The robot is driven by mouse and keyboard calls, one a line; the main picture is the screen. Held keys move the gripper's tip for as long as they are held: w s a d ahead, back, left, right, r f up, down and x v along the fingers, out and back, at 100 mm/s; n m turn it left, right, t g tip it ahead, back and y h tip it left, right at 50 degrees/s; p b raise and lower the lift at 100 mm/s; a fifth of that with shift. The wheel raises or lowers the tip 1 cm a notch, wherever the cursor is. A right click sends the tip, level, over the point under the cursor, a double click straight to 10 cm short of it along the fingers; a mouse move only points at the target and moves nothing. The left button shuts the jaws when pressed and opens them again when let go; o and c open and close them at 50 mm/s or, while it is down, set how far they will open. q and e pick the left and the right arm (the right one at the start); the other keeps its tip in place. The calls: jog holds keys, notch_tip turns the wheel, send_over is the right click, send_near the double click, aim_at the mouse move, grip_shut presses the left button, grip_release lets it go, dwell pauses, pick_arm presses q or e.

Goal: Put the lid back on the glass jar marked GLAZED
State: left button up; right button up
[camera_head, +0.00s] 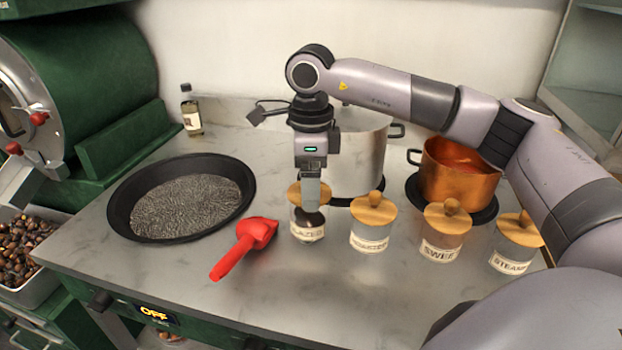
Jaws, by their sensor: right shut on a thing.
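The glass jar marked GLAZED (307,232) stands on the counter at the left end of a row of jars, with dark contents showing inside. Its round wooden lid (295,190) is at the jar's mouth, partly hidden behind my right gripper. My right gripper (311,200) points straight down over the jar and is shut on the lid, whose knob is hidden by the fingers. I cannot tell whether the lid rests fully on the rim. My left gripper is not in view.
Three more lidded jars (370,238) stand to the right. A red scoop (245,245) lies close on the left, beside a black round pan (122,208). A steel pot (360,160) and a copper pot (458,180) stand behind. The counter's front strip is clear.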

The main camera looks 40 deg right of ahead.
jog(key=shift+f, duration=0.1)
dwell(0.7)
jog(key=o, duration=0.8)
jog(key=shift+o, duration=0.2)
jog(key=shift+r+p, duration=2.65)
jog(key=shift+r, duration=0.9)
jog(key=shift+c, duration=0.3)
grip_shut()
jog(key=shift+f, duration=0.2)
